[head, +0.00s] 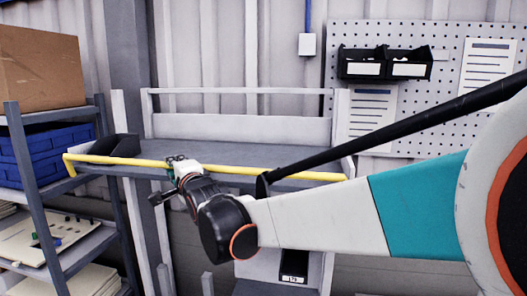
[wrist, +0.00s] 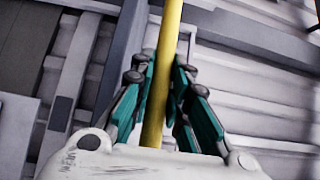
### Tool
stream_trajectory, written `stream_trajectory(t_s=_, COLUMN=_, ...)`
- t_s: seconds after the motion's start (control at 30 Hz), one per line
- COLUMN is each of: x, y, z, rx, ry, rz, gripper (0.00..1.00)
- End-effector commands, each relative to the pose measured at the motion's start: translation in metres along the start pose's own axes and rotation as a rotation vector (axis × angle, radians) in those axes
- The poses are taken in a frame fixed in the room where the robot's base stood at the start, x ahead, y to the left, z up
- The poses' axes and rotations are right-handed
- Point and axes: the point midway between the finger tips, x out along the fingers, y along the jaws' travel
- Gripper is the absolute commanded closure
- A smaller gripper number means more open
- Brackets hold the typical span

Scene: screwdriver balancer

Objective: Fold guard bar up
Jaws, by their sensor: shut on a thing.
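The guard bar is a long yellow bar (head: 240,169) along the front edge of the grey bench in the head view. It sits at about the height of the bench top, with its left end bent back. My gripper (head: 178,165) is at the bar, left of its middle. In the wrist view the yellow bar (wrist: 164,70) runs between the two teal-padded fingers of my gripper (wrist: 165,95), which are shut on it. The fingers partly hide the bar in the head view.
A black object (head: 118,146) lies on the bench top at left. A shelf rack (head: 40,195) with a cardboard box (head: 42,67) and blue crates (head: 45,150) stands at left. A pegboard (head: 440,60) with black bins (head: 385,63) hangs behind at right.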

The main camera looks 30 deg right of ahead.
Motion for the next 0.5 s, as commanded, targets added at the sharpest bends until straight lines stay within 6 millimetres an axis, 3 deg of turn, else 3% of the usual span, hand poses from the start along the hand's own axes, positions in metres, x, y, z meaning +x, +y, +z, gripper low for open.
stream_trajectory(t_s=0.5, x=-0.0011, y=-0.0026, z=-0.0016, rx=0.086, ry=0.000, rz=0.088, gripper=1.00)
